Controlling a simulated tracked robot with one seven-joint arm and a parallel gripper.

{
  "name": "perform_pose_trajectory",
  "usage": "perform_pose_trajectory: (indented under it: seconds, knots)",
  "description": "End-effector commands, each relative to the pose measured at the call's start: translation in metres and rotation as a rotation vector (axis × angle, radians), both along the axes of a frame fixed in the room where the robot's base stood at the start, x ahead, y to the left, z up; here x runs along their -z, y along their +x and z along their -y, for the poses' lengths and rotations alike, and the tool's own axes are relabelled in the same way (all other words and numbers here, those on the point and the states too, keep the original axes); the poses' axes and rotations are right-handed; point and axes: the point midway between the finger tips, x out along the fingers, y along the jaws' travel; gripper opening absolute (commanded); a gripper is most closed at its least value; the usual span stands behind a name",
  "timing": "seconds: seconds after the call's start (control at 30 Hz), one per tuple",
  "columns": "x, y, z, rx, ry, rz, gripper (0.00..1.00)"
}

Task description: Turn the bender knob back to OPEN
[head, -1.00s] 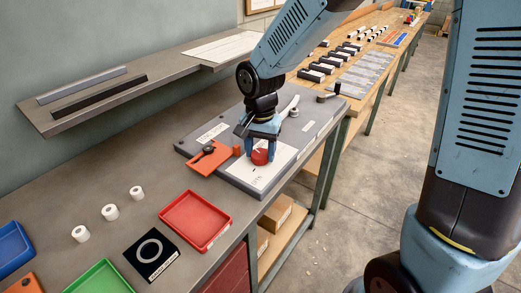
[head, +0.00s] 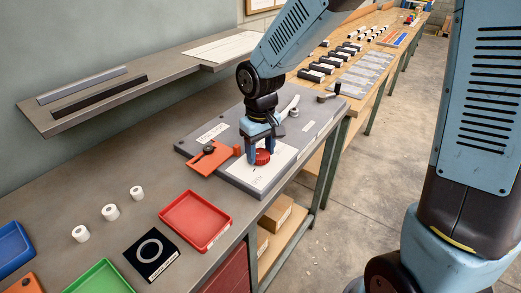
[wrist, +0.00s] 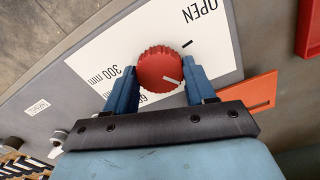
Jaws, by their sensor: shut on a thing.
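The red ridged bender knob (head: 263,157) sits on a white label panel (head: 262,179) on the grey bender plate. My gripper (head: 260,154) points down over it. In the wrist view my gripper (wrist: 161,68) has one finger on each side of the knob (wrist: 158,66), shut on its rim. The knob's white pointer line (wrist: 172,80) points toward the right finger. It is turned away from the black tick (wrist: 187,44) beside the word OPEN (wrist: 203,14). The mark 300 mm (wrist: 104,75) is at the left; another mark is partly hidden by the left finger.
An orange block with a black knob (head: 208,155) stands left of my gripper. A lever (head: 289,106) lies behind it.

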Motion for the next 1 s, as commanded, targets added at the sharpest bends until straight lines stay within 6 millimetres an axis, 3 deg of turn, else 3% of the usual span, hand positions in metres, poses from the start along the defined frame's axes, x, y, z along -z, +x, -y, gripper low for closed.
perform_pose_trajectory:
  seconds: [1.0]
  knots:
    - [-0.0006,0.0016,0.0001,-0.918,0.001,0.004,0.24]
